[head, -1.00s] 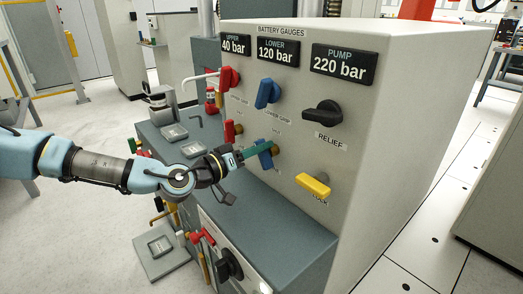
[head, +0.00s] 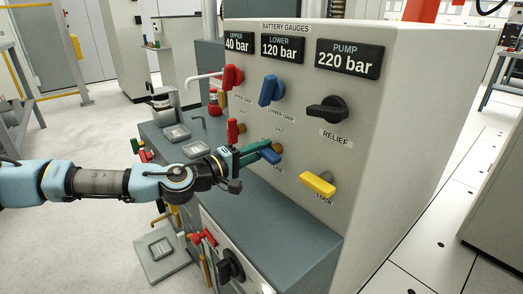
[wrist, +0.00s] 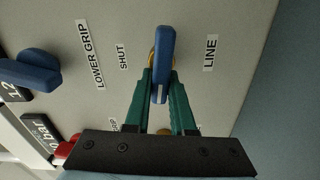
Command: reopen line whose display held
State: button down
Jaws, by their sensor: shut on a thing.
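The gauge panel shows upper 40 bar (head: 238,42), lower 120 bar (head: 283,48) and pump 220 bar (head: 348,58). My gripper (head: 264,150) is shut on the lower blue line lever (head: 271,156), beneath the lower grip lever (head: 270,90). In the wrist view the green fingers (wrist: 161,88) flank this blue lever (wrist: 164,50), which lies between the words SHUT and LINE. It lies roughly level across the panel. The red line lever (head: 233,130) in the upper column stands upright, below the red upper grip lever (head: 232,77).
The black relief knob (head: 328,110) and yellow lock handle (head: 318,184) are to the right on the panel. A grey bench ledge (head: 275,220) runs below. Grey pieces (head: 196,149) lie on its left part. Floor is free at right.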

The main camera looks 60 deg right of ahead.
jog(key=shift+f+n, duration=0.15)
jog(key=shift+n, duration=0.45)
jog(key=c, duration=0.8)
grip_release()
jog(key=shift+o, duration=0.2)
jog(key=shift+a, duration=0.1)
jog(key=v, duration=1)
jog(key=shift+a, duration=0.3)
jog(key=shift+w, duration=0.1)
